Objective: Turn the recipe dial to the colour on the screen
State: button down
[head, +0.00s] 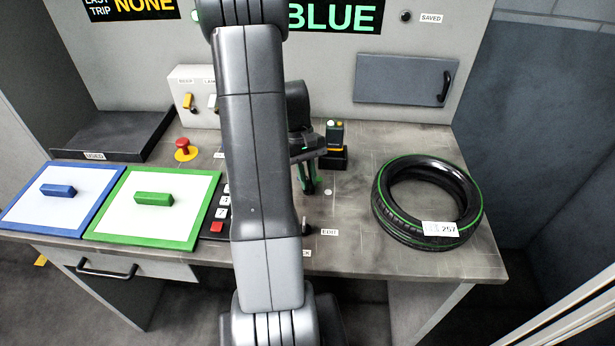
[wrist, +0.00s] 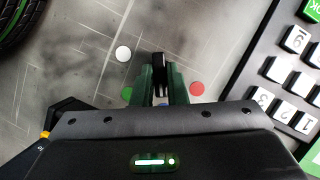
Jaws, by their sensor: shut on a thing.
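The screen (head: 335,17) reads "BLUE" in pale green letters. My gripper (head: 307,188) is low over the bench, its green-edged fingers pointing down; my arm hides part of the area around it. In the wrist view my gripper (wrist: 159,80) is shut on the black handle of the recipe dial (wrist: 159,62). Around it on the bench lie a white dot (wrist: 123,54), a green dot (wrist: 127,93) and a red dot (wrist: 197,89). A bit of blue shows low between the fingers. Which dot the dial points to, I cannot tell.
A green-striped tyre (head: 388,218) labelled 257 lies right. A keypad (wrist: 290,85) is close beside the dial. A dark post with coloured buttons (head: 335,145) stands behind my gripper. Blue (head: 85,178) and green (head: 118,232) framed pads and a red button (head: 184,143) are left.

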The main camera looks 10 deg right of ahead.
jog(key=c, duration=1.4)
grip_release()
jog(key=shift+c, duration=0.2)
jog(key=b+v, duration=0.1)
jog(key=v, duration=1.3)
jog(key=p+x, duration=0.1)
jog(key=x, duration=1.3)
